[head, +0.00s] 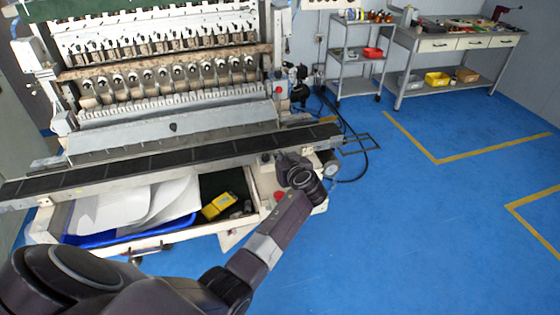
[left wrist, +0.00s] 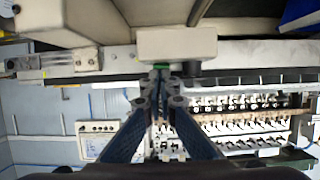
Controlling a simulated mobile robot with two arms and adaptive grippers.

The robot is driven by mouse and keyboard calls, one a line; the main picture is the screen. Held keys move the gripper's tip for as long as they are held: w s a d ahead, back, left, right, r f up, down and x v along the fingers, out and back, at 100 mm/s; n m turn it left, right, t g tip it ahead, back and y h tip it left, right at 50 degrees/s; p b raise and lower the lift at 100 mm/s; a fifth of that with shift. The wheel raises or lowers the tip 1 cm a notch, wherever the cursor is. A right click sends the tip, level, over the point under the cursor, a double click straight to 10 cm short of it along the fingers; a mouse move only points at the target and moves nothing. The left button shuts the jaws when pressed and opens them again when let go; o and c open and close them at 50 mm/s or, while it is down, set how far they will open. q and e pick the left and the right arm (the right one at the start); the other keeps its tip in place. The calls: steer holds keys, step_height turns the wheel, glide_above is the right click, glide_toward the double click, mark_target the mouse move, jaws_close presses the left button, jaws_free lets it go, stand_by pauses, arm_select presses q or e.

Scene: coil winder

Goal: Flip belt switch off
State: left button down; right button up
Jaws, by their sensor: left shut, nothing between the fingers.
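My left gripper (head: 284,160) is at the right end of the dark conveyor belt (head: 150,160) on the coil winder; its wrist hides the spot it faces. In the left wrist view the gripper (left wrist: 160,82) is shut, with nothing between its fingers. Its tips are right at a small green part (left wrist: 161,66) on the edge of a pale box (left wrist: 178,44), which looks like the belt switch. I cannot tell whether the tips touch it or which way the switch is set. My right gripper is in neither view.
An open drawer (head: 150,240) under the belt holds white sheets, a blue tray and a yellow device (head: 219,205). A red button (head: 278,196) and a round gauge (head: 330,170) are close to my wrist. A cart (head: 357,60) and workbench (head: 450,42) stand behind. Blue floor at right is clear.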

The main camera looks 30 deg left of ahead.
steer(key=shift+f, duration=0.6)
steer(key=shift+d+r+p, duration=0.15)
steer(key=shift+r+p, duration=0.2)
steer(key=shift+p, duration=0.05)
